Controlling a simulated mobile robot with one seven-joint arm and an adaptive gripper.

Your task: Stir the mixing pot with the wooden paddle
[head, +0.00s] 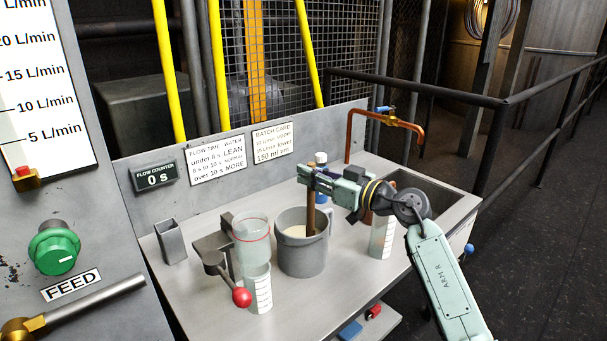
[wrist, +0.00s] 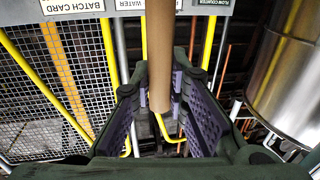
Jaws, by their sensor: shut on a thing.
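The grey mixing pot (head: 301,258) stands upright on the bench and holds a pale cream liquid (head: 297,231). The wooden paddle (head: 311,216) is upright, its lower end inside the pot and hidden by the liquid. My gripper (head: 312,184) is above the pot, shut on the paddle's upper part. In the wrist view the brown paddle shaft (wrist: 160,60) runs between the two purple-padded fingers of my gripper (wrist: 160,105). The pot does not show clearly in the wrist view.
Left of the pot are a clear cup with a red ring (head: 251,238), a graduated beaker (head: 260,290) and a lever with a red knob (head: 242,297). A copper tap (head: 385,121) and sink are behind my arm.

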